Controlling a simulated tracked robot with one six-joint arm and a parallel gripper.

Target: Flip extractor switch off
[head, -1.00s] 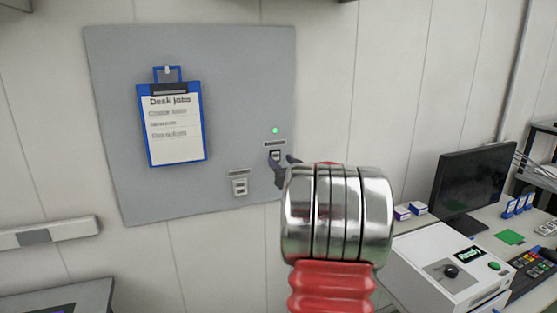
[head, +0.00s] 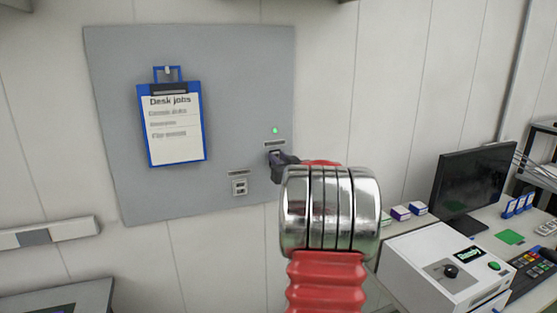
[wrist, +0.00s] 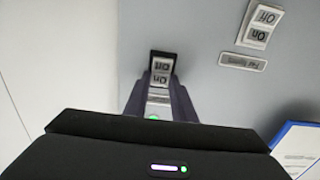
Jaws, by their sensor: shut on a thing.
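A grey wall panel (head: 220,70) carries two switches. The right-hand switch is dark-framed and sits below a lit green lamp (head: 275,130); my gripper (head: 276,158) covers most of it in the head view. In the wrist view this dark-framed switch (wrist: 162,67) shows OFF and ON marks upside down. My gripper (wrist: 160,84) is shut on it, with a fingertip at each side. The green lamp (wrist: 152,117) also glows between the fingers. Its label, partly between the fingers, is too small to read. A pale second switch (head: 239,187) is lower left on the panel.
A blue clipboard (head: 173,126) headed "Desk jobs" hangs left on the panel. To the right, a white machine (head: 430,262), a black monitor (head: 474,184) and small boxes (head: 401,213) stand on a desk. The wall between panel and monitor is bare.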

